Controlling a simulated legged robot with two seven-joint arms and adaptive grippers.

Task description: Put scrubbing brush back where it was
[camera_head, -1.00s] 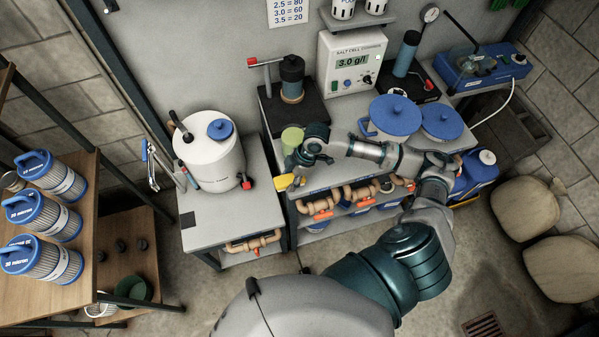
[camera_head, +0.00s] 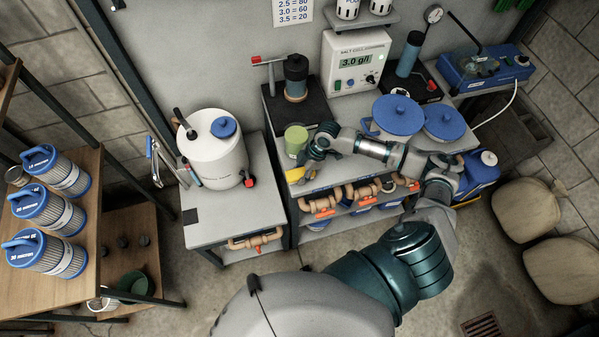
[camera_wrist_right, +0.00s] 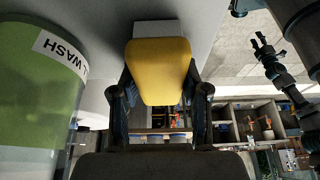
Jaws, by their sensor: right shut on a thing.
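The scrubbing brush shows as a yellow block (camera_wrist_right: 160,70) between the two fingers in the right wrist view; its bristles cannot be made out. It also shows as a small yellow patch in the head view (camera_head: 296,175), at the front left of the middle bench. My right gripper (camera_head: 310,158) is shut on it, close beside a green-filled container (camera_head: 296,141). This container, labelled "WASH" in part, fills the left of the wrist view (camera_wrist_right: 35,95). Whether the brush touches the bench top cannot be told. My left gripper is not in view.
A black stand with a dark canister (camera_head: 295,80) is behind the green container. A white tank (camera_head: 213,150) is on the lower left bench. Orange-handled pipes (camera_head: 345,196) lie below the bench top.

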